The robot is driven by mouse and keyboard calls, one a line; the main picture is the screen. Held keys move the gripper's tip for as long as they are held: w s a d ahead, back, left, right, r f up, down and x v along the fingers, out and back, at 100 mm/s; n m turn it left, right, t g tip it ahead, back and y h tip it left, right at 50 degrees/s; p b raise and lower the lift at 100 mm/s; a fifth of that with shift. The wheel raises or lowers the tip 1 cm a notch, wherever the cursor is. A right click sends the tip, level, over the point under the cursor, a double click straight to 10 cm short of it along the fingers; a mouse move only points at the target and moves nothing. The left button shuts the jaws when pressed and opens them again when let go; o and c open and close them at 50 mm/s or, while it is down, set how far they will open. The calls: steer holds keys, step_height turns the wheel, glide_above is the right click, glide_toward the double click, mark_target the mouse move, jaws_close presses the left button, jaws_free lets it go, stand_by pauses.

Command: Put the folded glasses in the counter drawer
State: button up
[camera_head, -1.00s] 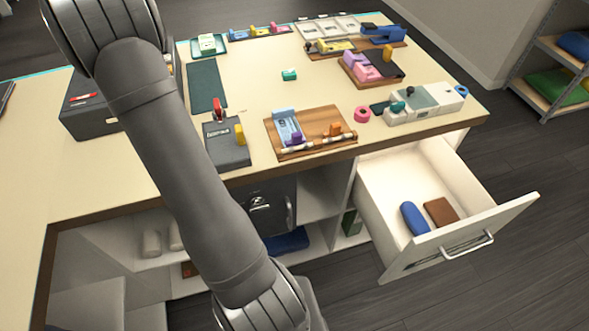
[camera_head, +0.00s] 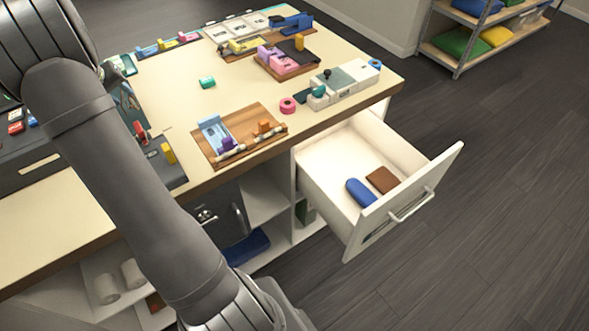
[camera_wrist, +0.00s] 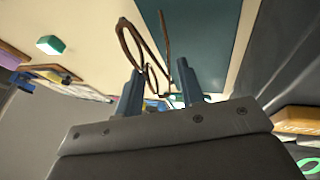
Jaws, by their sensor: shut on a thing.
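The brown-framed glasses (camera_wrist: 127,45) show in the wrist view at the tips of my gripper (camera_wrist: 160,82). My gripper is shut on them, and their thin frame sticks out past the two dark blue fingers. The counter drawer (camera_head: 322,168) is pulled open at the right end of the counter in the head view. A blue case (camera_head: 360,192) and a brown wallet-like item (camera_head: 381,179) lie in it toward the front. In the head view my arm hides the gripper and glasses.
The counter top (camera_head: 185,95) holds several stationery items, including a wooden board (camera_head: 245,135) with small tools near the front edge. A pink tape roll (camera_head: 287,105) and a grey-white device (camera_head: 340,85) sit above the drawer. Floor right of the drawer is clear.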

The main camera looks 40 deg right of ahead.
steer(key=s+d+r+m+g, duration=0.25)
steer(key=s+d+m, duration=0.25)
steer(key=d, duration=0.9)
steer(key=s+d+r+m+g+h, duration=0.1)
steer(key=s+d+r+m+g, duration=0.3)
steer(key=d, duration=1)
steer(key=s+d+m+g, duration=0.1)
steer(key=s+d+m, duration=0.6)
steer(key=d, duration=0.8)
steer(key=s+d+r+m+g+y, duration=0.1)
steer(key=s+d+r+m+y, duration=0.1)
steer(key=s+d+m, duration=0.65)
steer(key=s+d+r+m+g+y, duration=0.1)
steer(key=s+d+r+m+y, duration=0.15)
steer(key=s+d, duration=0.75)
steer(key=s+d+r+m+y, duration=0.1)
steer(key=s+d+m+y, duration=0.3)
steer(key=s, duration=1.1)
steer(key=m, duration=0.4)
glide_above(345, 206)
steer(key=s+a, duration=0.1)
steer(key=a, duration=0.1)
step_height(345, 206, down, 36)
steer(key=shift+t, duration=0.25)
steer(key=f, duration=0.6)
steer(key=shift+s+a+f, duration=0.1)
steer(key=shift+s+f, duration=0.1)
steer(key=shift+f, duration=2.25)
